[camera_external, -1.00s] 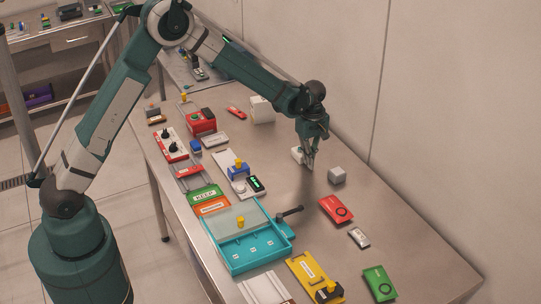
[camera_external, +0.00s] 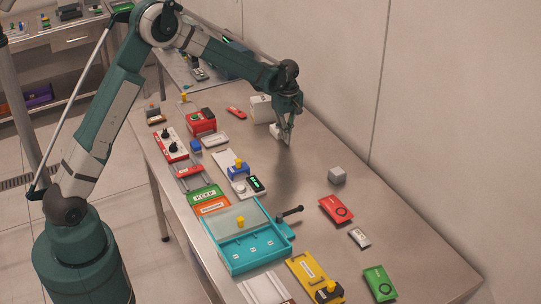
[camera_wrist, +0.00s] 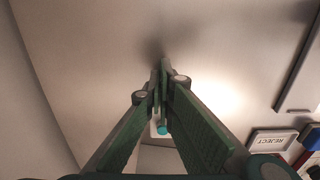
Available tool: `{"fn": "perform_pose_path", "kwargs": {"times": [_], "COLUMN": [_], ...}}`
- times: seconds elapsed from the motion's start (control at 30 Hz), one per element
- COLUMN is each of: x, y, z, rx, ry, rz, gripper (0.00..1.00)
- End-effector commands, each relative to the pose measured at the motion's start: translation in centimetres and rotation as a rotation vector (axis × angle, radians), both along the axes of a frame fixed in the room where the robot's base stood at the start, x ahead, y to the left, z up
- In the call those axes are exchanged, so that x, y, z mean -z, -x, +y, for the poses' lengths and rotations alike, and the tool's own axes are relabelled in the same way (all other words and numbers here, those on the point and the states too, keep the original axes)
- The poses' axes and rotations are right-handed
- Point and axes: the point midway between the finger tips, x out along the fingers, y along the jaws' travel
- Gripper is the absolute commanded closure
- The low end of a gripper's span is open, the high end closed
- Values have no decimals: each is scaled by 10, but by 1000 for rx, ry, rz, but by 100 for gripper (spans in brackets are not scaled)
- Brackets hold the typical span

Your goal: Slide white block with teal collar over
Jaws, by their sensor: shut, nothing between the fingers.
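The white block with the teal collar (camera_external: 275,130) stands on the table in the external view, partly hidden by my gripper. In the wrist view its teal part (camera_wrist: 162,130) shows between and beyond the fingers, and most of the block is hidden. My gripper (camera_external: 287,141) points down close to the table, just right of the block. In the wrist view its fingers (camera_wrist: 160,66) are together with nothing held. I cannot tell whether the fingers touch the block.
A larger white box (camera_external: 262,109) stands just behind the block. A grey cube (camera_external: 337,175) and a red case (camera_external: 336,209) lie to the right. Trays and devices, including a turquoise tray (camera_external: 238,262), line the table's left side. The strip between grey cube and gripper is clear.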

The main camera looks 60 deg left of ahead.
Motion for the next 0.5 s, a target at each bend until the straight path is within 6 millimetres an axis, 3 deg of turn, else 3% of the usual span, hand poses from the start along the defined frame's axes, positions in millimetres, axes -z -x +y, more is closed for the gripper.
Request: {"fn": "perform_pose_path", "kwargs": {"times": [0.5], "x": [0], "y": [0], "z": [-2], "rx": [1], "ry": [0], "rz": [0], "gripper": [100]}}
